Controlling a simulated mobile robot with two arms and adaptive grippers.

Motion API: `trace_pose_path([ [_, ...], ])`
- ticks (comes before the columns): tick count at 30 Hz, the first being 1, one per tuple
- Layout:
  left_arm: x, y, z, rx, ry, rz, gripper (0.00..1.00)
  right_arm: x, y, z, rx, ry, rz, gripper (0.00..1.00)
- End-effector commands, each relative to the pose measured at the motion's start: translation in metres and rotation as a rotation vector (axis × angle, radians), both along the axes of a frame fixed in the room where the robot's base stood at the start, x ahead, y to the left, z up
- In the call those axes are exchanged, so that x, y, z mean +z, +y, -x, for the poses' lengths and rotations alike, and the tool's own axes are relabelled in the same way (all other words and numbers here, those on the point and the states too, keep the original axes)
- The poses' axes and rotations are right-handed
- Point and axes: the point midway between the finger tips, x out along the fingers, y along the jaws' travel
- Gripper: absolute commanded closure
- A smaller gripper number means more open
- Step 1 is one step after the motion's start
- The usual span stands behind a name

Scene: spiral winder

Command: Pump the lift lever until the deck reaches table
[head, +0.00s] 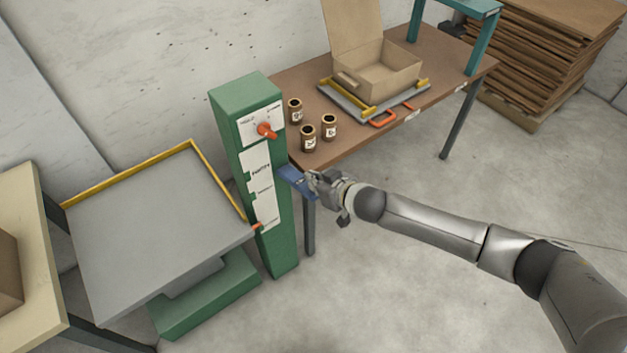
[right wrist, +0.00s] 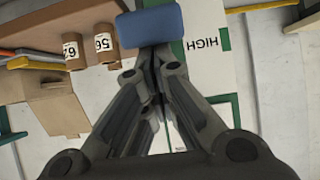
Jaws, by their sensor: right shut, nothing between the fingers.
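The lift's grey deck (head: 155,235) has yellow rails on two edges and sits left of the green column (head: 250,110). An orange pointer (head: 257,227) shows beside the low part of the column's white scale. The brown table (head: 345,143) stands to the right, and its top looks higher than the deck. The blue lift lever (head: 293,179) sticks out of the column's right side; its blue end also shows in the right wrist view (right wrist: 150,24). My right gripper (head: 315,184) is shut and empty at the lever's end. I cannot tell whether it touches. My left gripper is out of view.
Brown jars (head: 309,138) stand at the table's near left corner. An open carton (head: 380,75) sits on a grey tray with yellow rails and orange handles. An orange knob (head: 266,131) is on the column. A cream table (head: 25,255) is at left.

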Motion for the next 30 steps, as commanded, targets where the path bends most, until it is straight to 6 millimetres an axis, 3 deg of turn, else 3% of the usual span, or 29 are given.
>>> trace_pose_path([
  [8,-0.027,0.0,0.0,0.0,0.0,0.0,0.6,-0.02,-0.005,0.007,-0.002,-0.044,-0.036,1.0],
  [21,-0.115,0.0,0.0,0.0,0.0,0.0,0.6,-0.067,-0.015,0.022,-0.003,-0.237,-0.178,1.0],
  [30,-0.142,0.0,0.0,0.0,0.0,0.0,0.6,-0.089,-0.019,0.026,-0.001,-0.286,-0.207,1.0],
])
